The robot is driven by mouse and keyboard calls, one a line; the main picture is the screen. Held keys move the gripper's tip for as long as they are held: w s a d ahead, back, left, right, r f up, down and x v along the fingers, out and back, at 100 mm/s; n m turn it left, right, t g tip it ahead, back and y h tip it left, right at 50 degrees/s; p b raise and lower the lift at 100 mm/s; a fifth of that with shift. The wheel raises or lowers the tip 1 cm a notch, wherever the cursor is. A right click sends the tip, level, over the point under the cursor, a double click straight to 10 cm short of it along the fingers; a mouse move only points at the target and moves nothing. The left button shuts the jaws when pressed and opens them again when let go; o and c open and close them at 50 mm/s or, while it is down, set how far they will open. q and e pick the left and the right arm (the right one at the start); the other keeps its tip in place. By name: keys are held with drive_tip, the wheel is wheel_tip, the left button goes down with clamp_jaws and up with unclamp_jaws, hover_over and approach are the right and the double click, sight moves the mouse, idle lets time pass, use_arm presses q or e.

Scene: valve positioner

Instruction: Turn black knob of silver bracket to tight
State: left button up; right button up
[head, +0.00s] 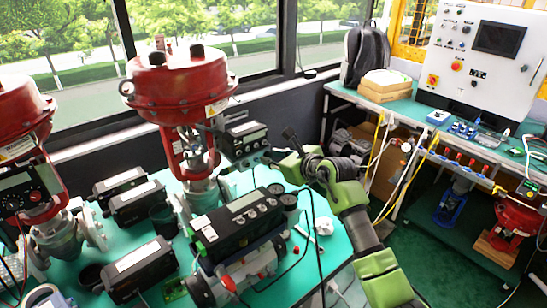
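The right gripper (276,146) is at the end of my green and grey arm, which comes in from the lower right. Its dark fingers look spread apart, with nothing visible between them. It is just right of a dark positioner box (245,138) mounted beside the middle red valve actuator (180,85). The silver bracket and its black knob are too small or hidden to make out for sure near that box. I cannot tell whether the gripper touches anything. My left gripper is not in view.
The green table (325,254) carries a large black positioner (240,222) in front, dark boxes (130,195) at left and another red actuator (20,105). Cables and gauges lie near my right forearm. A control panel (480,60) stands on the back-right bench.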

clamp_jaws()
drive_tip(key=shift+d+m, duration=0.1)
drive_tip(key=shift+m, duration=0.2)
drive_tip(key=shift+w+d+m+g+y, duration=0.1)
drive_tip(key=shift+d+m+g+y, duration=0.05)
drive_tip(key=shift+m+g+y, duration=0.65)
drive_tip(key=shift+w+m+y, duration=0.1)
drive_tip(key=shift+m+y, duration=0.5)
drive_tip(key=shift+m, duration=0.7)
